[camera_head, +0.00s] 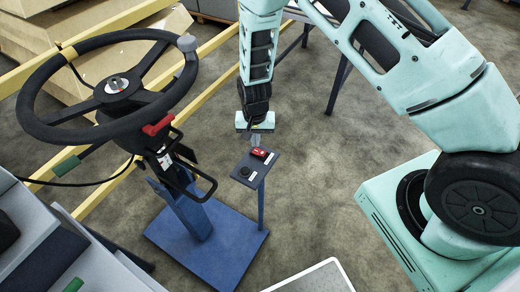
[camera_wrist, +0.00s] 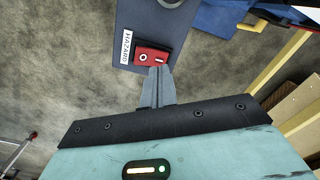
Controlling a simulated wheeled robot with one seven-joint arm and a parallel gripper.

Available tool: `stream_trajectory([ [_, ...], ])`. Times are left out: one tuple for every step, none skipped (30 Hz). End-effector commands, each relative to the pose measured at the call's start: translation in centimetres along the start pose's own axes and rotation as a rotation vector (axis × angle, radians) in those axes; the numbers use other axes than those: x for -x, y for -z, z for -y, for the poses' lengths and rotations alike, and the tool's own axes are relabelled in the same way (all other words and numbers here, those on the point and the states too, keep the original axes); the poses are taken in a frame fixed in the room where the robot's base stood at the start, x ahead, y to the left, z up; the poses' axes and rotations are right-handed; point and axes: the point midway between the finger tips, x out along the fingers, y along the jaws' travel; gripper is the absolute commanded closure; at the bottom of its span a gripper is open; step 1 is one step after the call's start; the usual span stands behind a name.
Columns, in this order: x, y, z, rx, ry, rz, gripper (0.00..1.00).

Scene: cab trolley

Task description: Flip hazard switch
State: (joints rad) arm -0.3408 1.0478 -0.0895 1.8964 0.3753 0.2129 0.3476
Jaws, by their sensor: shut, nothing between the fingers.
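The hazard switch is a small red rocker (camera_head: 262,153) on a dark panel (camera_head: 249,182). In the wrist view the red rocker (camera_wrist: 141,56) carries a circle mark and a bar mark, beside a white HAZARD label (camera_wrist: 125,47) on the panel (camera_wrist: 145,20). My gripper (camera_head: 255,142) is shut and empty, just above the far edge of the switch. In the wrist view my fingertips (camera_wrist: 159,72) overlap the switch edge near the bar mark. I cannot tell whether they touch it.
A black knob (camera_head: 244,172) sits on the same panel. Yellow rails (camera_head: 205,85) run behind. Open floor (camera_head: 320,170) lies right of the panel.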

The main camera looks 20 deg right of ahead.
Motion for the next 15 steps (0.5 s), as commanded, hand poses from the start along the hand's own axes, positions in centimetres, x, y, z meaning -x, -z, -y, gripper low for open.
stream_trajectory([
  [0.7, 0.0, 0.0, 0.0, 0.0, 0.0, 1.0],
  [0.9, 0.0, 0.0, 0.0, 0.0, 0.0, 1.0],
  [1.2, 0.0, 0.0, 0.0, 0.0, 0.0, 1.0],
  [1.5, 0.0, 0.0, 0.0, 0.0, 0.0, 1.0],
  [1.7, 0.0, 0.0, 0.0, -0.001, 0.001, 1.0],
  [2.0, 0.0, 0.0, 0.0, -0.001, 0.001, 1.0],
  [2.2, 0.0, 0.0, 0.0, -0.001, 0.001, 1.0],
  [2.4, 0.0, 0.0, 0.0, -0.001, 0.001, 1.0],
  [2.8, 0.0, 0.0, 0.0, -0.001, 0.001, 1.0],
  [3.0, 0.0, 0.0, 0.0, 0.0, 0.001, 1.0],
  [3.2, 0.0, 0.0, 0.0, 0.0, 0.001, 1.0],
  [3.5, 0.0, 0.0, 0.0, 0.0, 0.001, 1.0],
  [3.8, 0.0, 0.0, 0.0, 0.0, 0.001, 1.0],
  [4.0, 0.0, 0.0, 0.0, 0.0, 0.001, 1.0],
  [4.2, 0.0, 0.0, 0.0, 0.0, 0.001, 1.0],
])
